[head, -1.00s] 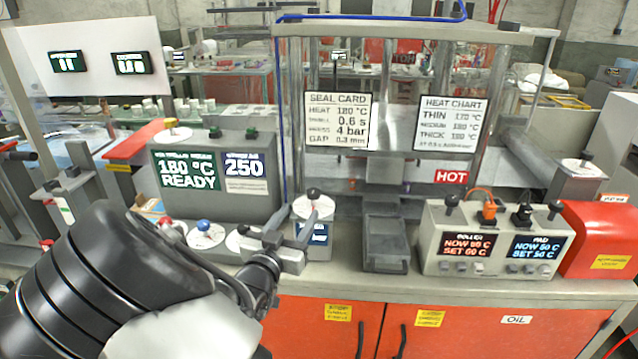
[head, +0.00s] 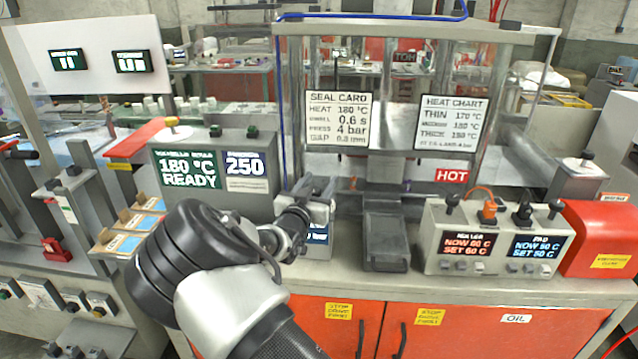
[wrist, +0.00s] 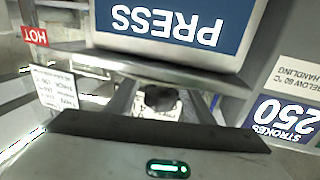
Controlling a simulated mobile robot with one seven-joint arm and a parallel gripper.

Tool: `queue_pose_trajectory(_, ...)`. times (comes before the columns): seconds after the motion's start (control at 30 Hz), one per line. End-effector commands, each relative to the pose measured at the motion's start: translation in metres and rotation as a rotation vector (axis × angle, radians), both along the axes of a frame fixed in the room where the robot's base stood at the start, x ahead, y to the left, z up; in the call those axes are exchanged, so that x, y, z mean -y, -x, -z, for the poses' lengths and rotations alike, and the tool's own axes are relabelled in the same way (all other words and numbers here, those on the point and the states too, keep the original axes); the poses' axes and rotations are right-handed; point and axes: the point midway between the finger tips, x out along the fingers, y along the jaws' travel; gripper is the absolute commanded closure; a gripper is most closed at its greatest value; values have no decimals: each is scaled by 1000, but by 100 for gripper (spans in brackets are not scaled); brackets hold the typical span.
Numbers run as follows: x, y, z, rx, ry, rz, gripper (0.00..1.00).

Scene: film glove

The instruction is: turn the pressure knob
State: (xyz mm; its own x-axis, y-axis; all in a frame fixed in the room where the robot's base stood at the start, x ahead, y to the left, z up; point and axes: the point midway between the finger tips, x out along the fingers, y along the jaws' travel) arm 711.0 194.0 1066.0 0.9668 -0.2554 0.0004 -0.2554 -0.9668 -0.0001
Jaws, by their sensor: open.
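The pressure unit is a small grey box with a blue PRESS label (wrist: 172,22), large and upside down in the wrist view. In the head view the label (head: 318,237) shows partly below my gripper. The dark knob (wrist: 160,97) sits over a white disc, between my two fingers in the wrist view. My gripper (head: 318,184) is open, with one finger on each side of the knob; it also shows in the wrist view (wrist: 158,99). I cannot tell whether the fingers touch the knob. In the head view my gripper hides the knob.
A grey display box (head: 212,175) reading 180 °C READY and 250 stands close left. A grey tray (head: 385,243) lies to the right, beside a two-display controller (head: 497,240). A HOT sign (head: 452,175) hangs on the press frame behind.

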Motion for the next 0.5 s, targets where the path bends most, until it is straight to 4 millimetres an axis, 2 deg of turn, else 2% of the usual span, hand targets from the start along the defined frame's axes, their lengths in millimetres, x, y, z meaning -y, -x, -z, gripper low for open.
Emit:
queue_pose_trajectory(0.17, 0, 0, 0, 0, 0, 0, 52)
queue_pose_trajectory(0.4, 0, 0, 0, 0, 0, 0, 93)
queue_pose_trajectory(0.5, 0, 0, 0, -1, 0, -1, 94)
